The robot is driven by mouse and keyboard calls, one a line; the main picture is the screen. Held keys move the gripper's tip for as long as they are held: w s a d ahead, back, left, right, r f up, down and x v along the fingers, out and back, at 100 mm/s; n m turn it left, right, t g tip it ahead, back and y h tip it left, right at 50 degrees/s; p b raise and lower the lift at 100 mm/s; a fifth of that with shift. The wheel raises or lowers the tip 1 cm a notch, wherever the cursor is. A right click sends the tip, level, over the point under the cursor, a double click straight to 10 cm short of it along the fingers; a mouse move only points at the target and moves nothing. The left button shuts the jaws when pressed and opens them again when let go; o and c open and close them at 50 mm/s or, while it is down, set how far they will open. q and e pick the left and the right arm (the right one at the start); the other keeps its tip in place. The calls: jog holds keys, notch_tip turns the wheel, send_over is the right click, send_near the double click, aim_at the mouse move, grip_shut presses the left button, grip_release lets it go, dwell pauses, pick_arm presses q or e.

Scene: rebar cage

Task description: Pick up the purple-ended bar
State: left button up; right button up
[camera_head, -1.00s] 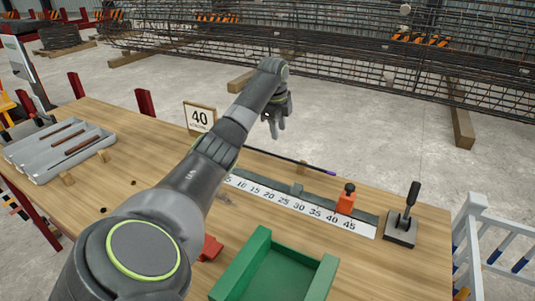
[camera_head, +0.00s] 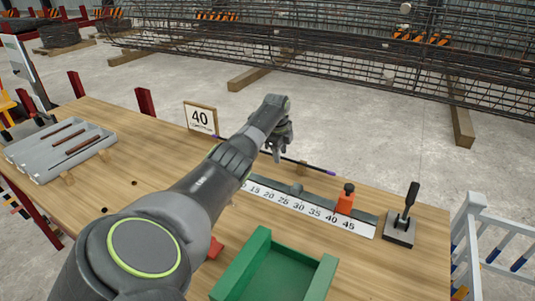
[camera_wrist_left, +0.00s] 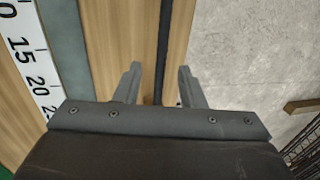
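The purple-ended bar (camera_head: 318,167) is a thin dark bar lying along the far edge of the table, with a purple tip at its right end and another purple spot near the number sign. My left gripper (camera_head: 277,156) is over the middle of the bar and hides part of it. In the left wrist view, the open fingers (camera_wrist_left: 159,72) stand either side of the dark bar (camera_wrist_left: 164,30), with gaps showing between it and the fingers. Whether the fingertips are level with the bar is hard to tell. My right gripper is not in view.
A ruler strip (camera_head: 320,212) with an orange stop (camera_head: 345,199) lies in front of the bar. A "40" sign (camera_head: 201,118), a grey slotted tray (camera_head: 60,150), a green tray (camera_head: 243,262) and a lever on a block (camera_head: 400,230) stand on the table (camera_head: 150,150).

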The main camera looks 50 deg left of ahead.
pick_arm(q)
grip_shut()
jog(key=shift+r, duration=0.15)
dwell(0.4)
